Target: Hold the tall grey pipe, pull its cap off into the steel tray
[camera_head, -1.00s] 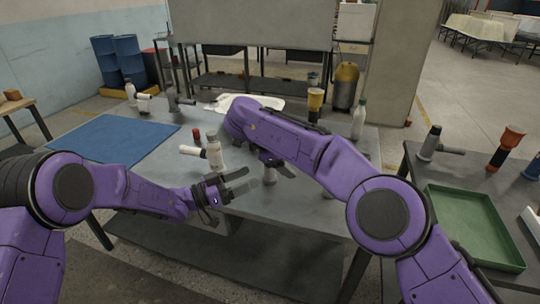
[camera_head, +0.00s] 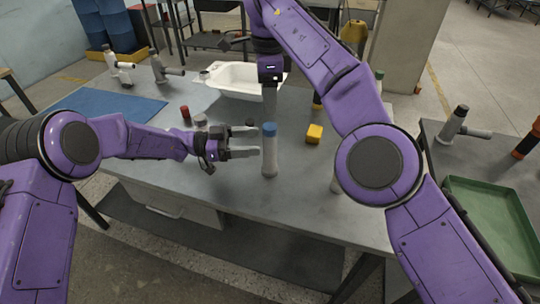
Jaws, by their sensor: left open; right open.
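A pale, white-looking tray (camera_head: 243,93) lies behind the pipe, partly hidden by my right arm. No tray is plainly steel.
A yellow block (camera_head: 314,133) stands right of the pipe. A red-capped item (camera_head: 185,113) and a blue mat (camera_head: 110,106) lie to the left. Grey fittings (camera_head: 165,72) stand at the back left. A green tray (camera_head: 490,215) sits on the right-hand table. The table front is clear.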

